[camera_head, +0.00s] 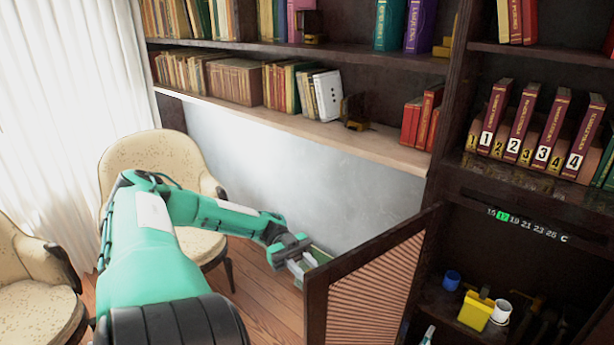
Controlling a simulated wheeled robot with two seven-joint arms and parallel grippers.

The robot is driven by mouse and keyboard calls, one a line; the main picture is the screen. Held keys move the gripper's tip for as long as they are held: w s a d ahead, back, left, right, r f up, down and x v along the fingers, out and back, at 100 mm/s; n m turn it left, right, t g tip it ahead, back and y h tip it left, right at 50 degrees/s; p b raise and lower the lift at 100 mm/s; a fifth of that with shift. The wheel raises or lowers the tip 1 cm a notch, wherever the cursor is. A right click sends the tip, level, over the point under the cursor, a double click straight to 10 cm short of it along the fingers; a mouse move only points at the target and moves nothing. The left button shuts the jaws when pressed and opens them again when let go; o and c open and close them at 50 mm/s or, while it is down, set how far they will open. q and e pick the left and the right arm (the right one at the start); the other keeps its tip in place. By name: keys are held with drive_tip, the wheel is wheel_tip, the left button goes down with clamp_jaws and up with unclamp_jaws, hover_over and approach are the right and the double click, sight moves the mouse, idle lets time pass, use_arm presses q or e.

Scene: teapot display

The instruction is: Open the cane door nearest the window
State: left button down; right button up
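The cane door (370,291) has a dark wooden frame and a ribbed tan panel. It stands swung out from the dark cabinet at the right, its free edge toward the middle of the picture. The cabinet inside (500,262) shows to the right of it. My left gripper (306,265), on a teal arm, is at the door's free upper corner, on its left side. The door frame hides part of the fingers, so I cannot tell whether they are open or touch it.
White curtains (50,120) hang at the left. Two cream chairs (150,165) stand near them on the wooden floor. Bookshelves (300,125) run along the back. A blue cup (452,280), a yellow object (476,310) and a white cup (502,311) sit inside the cabinet.

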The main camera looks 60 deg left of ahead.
use_arm(q)
drive_tip(key=shift+f, duration=0.1)
use_arm(e)
drive_tip(key=shift+d, duration=0.2)
use_arm(q)
drive_tip(key=c, duration=1.1)
unclamp_jaws()
drive_tip(key=shift+c, duration=0.2)
drive_tip(key=a+b, duration=0.7)
drive_tip(key=a, duration=0.7)
drive_tip(key=shift+s+b, duration=0.3)
drive_tip(key=shift+s, duration=0.05)
use_arm(e)
wheel_tip(320, 180, down, 6)
drive_tip(key=w, duration=0.2)
drive_tip(key=shift+w+a+f, duration=0.2)
drive_tip(key=shift+w+a, duration=0.15)
drive_tip(key=shift+w, duration=0.05)
use_arm(q)
drive_tip(key=shift+d, duration=0.1)
